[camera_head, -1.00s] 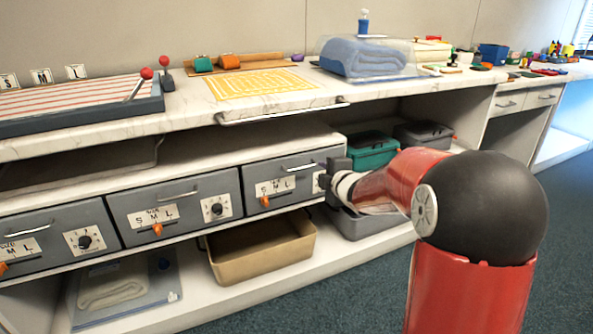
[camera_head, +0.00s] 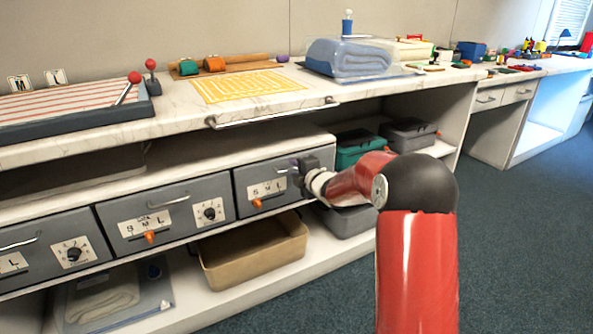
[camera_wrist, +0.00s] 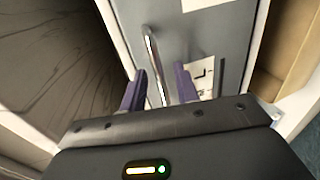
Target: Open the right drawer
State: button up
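The right drawer (camera_head: 247,199) is the rightmost of three grey drawers under the counter. It looks shut, its front level with its neighbours. It has a label with letters, an orange slider and a metal bar handle (camera_head: 283,171). My gripper (camera_head: 297,168) is at the right part of this drawer front and hides some of it. In the wrist view, the drawer front (camera_wrist: 205,38) fills the upper middle. My gripper (camera_wrist: 160,70) is open, with the handle (camera_wrist: 151,50) running between its two purple fingers. A gap shows on both sides of the handle; contact cannot be told.
The marble counter (camera_head: 185,115) overhangs the drawers, with a metal bar (camera_head: 270,113) along its edge. A tan bin (camera_head: 255,262) sits on the shelf below. Teal (camera_head: 358,150) and grey (camera_head: 408,134) bins stand to the right. The carpet (camera_head: 510,240) in front is clear.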

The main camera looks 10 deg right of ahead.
jog(key=shift+c, duration=0.3)
grip_shut()
